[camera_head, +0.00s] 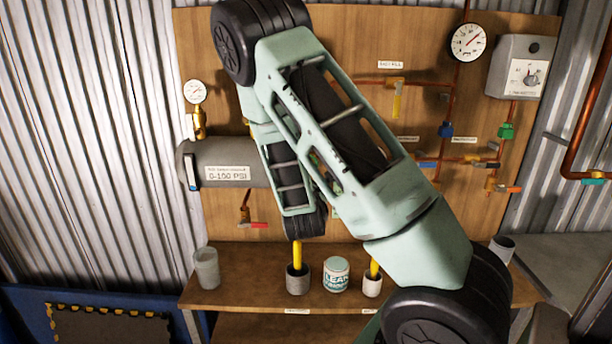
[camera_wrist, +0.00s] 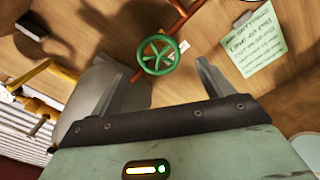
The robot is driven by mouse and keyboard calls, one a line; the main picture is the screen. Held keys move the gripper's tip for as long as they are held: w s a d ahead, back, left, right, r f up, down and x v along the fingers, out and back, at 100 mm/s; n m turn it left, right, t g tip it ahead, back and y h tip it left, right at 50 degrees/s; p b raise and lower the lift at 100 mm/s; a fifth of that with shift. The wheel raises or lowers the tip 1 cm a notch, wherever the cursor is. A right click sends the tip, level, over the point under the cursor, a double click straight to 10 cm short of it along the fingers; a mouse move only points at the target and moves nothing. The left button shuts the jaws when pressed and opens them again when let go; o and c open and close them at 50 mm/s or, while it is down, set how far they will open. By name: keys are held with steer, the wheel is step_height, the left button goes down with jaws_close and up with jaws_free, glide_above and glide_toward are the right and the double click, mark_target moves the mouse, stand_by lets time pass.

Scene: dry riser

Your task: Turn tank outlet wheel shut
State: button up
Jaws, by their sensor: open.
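A green spoked handwheel (camera_wrist: 158,54) sits on a copper pipe in the wrist view, beside the rounded grey tank (camera_wrist: 82,82). My gripper (camera_wrist: 160,78) is open, its two fingers apart and nothing held between them. The wheel appears beyond the fingertips, roughly centred in the gap; whether a finger touches it I cannot tell. My arm covers the tank's right end, and my gripper is hidden there.
A green note (camera_wrist: 253,45) is on the board right of the wheel. A pressure gauge (camera_head: 195,92) stands above the tank. A red-handled valve (camera_head: 252,224) hangs below it. Cups and a tin (camera_head: 336,275) stand on the wooden shelf (camera_head: 240,292). More pipes and valves fill the board's right side.

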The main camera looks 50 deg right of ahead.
steer(key=x, duration=0.6)
steer(key=shift+d, duration=0.1)
steer(key=c, duration=1)
